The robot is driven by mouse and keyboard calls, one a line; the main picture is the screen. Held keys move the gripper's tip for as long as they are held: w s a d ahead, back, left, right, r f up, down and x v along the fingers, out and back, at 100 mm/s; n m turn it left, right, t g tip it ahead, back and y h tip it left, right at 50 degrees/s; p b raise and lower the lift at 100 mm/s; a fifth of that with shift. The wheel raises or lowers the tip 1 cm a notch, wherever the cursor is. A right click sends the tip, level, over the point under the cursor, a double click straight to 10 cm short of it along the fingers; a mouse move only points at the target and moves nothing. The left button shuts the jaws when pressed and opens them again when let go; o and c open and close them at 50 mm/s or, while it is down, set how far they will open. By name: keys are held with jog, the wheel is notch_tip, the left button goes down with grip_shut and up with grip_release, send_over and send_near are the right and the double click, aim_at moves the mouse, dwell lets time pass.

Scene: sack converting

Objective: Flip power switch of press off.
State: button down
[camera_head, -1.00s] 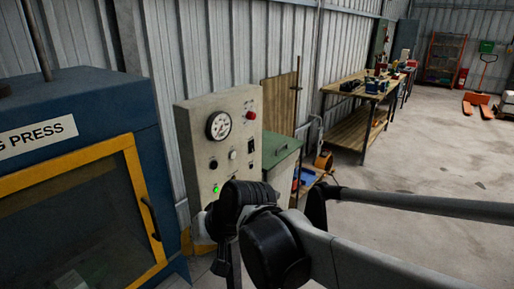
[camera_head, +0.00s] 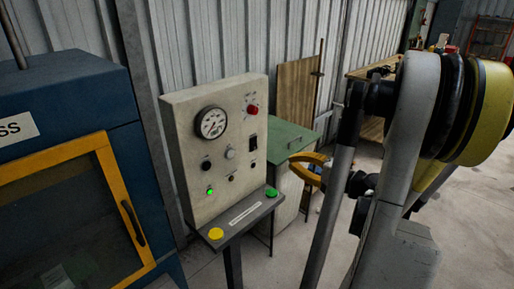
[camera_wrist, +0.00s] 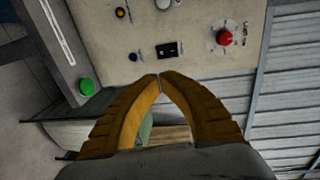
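The press's control panel (camera_head: 185,125) is a beige box beside the blue press (camera_head: 85,100). A black rocker switch (camera_head: 253,143) sits on its right side, below a red knob (camera_head: 253,109); in the wrist view the switch (camera_wrist: 169,50) lies just beyond my fingertips. Its on or off position is too small to tell. A green lamp (camera_head: 210,191) on the panel is lit. My gripper (camera_head: 291,163) has yellow fingers and is right of the panel, apart from it. In the wrist view its fingertips (camera_wrist: 160,75) meet with nothing between them.
A shelf below the panel carries a yellow button (camera_head: 215,234) and a green button (camera_head: 271,192). A pressure gauge (camera_head: 211,123) is at the panel's upper left. A green cabinet (camera_head: 290,138) stands behind my gripper. Open floor lies to the right.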

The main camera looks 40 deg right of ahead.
aim_at(257, 149)
jog(key=shift+a, duration=0.1)
jog(key=w+b, duration=0.1)
jog(key=w, duration=0.3)
jog(key=w+f+b, duration=0.1)
jog(key=w, duration=0.4)
jog(key=w+a+b, duration=0.1)
jog(key=w, duration=0.4)
jog(key=shift+f+b, duration=0.3)
jog(key=shift+w+f, duration=0.1)
jog(key=shift+w, duration=0.2)
jog(key=shift+a, duration=0.1)
